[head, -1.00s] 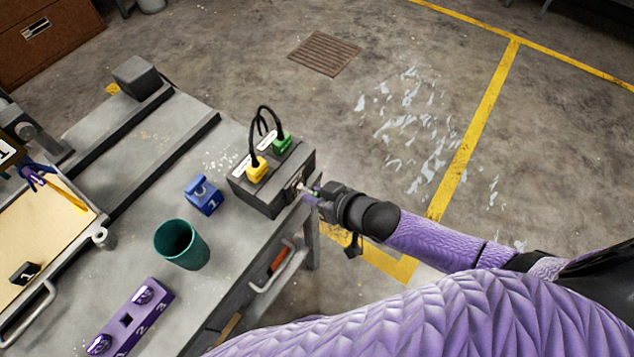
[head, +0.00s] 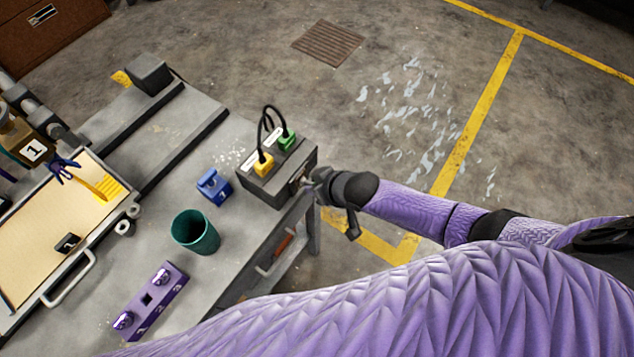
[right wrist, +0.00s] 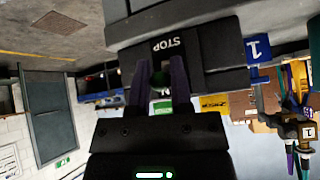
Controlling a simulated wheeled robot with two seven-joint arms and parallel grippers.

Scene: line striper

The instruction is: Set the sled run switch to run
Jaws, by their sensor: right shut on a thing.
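The dark control box (head: 281,178) stands at the table's right edge. A yellow plug (head: 263,164) and a green plug (head: 286,140) with black cords sit on its top. In the right wrist view the box (right wrist: 205,60) shows an upside-down STOP label (right wrist: 166,44) on its face. My right gripper (head: 307,184) is at the box's right side. In the right wrist view its purple fingers (right wrist: 160,80) are shut on the small switch lever just beside the STOP label. The lever is mostly hidden, and its exact position cannot be told. My left gripper is not in view.
A blue block (head: 213,187), a teal cup (head: 195,232) and a purple holder (head: 148,300) stand on the grey table (head: 235,262). A tan board (head: 48,215) with tools lies at the left. The floor beyond the table's right edge is clear.

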